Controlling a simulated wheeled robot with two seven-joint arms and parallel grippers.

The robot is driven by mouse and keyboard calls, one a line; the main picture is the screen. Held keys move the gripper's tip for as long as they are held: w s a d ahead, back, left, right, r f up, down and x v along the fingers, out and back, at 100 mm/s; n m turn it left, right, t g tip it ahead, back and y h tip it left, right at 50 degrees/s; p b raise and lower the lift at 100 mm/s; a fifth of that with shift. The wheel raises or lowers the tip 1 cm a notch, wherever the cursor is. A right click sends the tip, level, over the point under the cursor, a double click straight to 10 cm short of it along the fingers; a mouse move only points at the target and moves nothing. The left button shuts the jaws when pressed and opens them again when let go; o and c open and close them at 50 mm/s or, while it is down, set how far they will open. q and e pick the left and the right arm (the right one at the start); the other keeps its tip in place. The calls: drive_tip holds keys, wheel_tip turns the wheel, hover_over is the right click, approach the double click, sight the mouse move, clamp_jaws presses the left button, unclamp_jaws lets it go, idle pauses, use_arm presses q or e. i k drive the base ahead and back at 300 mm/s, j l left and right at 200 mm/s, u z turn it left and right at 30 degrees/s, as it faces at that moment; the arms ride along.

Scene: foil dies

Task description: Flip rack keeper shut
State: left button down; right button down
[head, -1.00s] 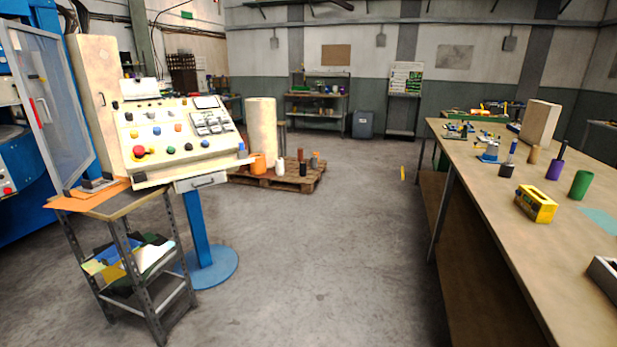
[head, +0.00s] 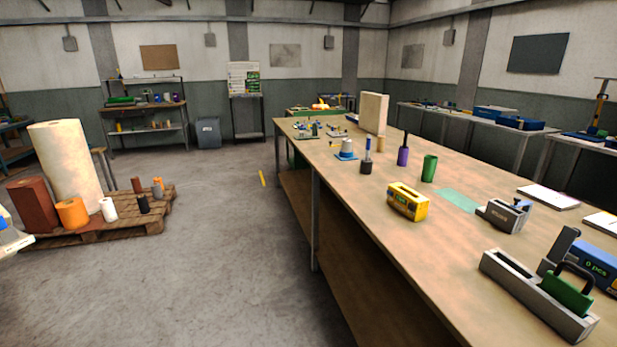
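A long grey rack-like holder (head: 520,283) lies near the front right edge of the wooden workbench (head: 440,250). A green block with a dark loop handle (head: 567,290) sits in its right end. A dark grey flap-like piece (head: 560,246) stands tilted up behind that end; it may be the keeper, but I cannot tell whether it is joined to the holder.
A yellow box (head: 407,202), a grey device (head: 503,215) and a green cylinder (head: 429,168) stand on the bench. A blue counter box (head: 596,268) is at the right edge. A pallet (head: 95,232) with rolls stands left.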

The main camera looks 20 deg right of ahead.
sight(568, 235)
drive_tip(key=i+z, duration=0.4)
drive_tip(key=i, duration=0.25)
drive_tip(key=i+j+z, duration=0.1)
drive_tip(key=i+z, duration=0.3)
drive_tip(key=i, duration=0.3)
drive_tip(key=z, duration=1.75)
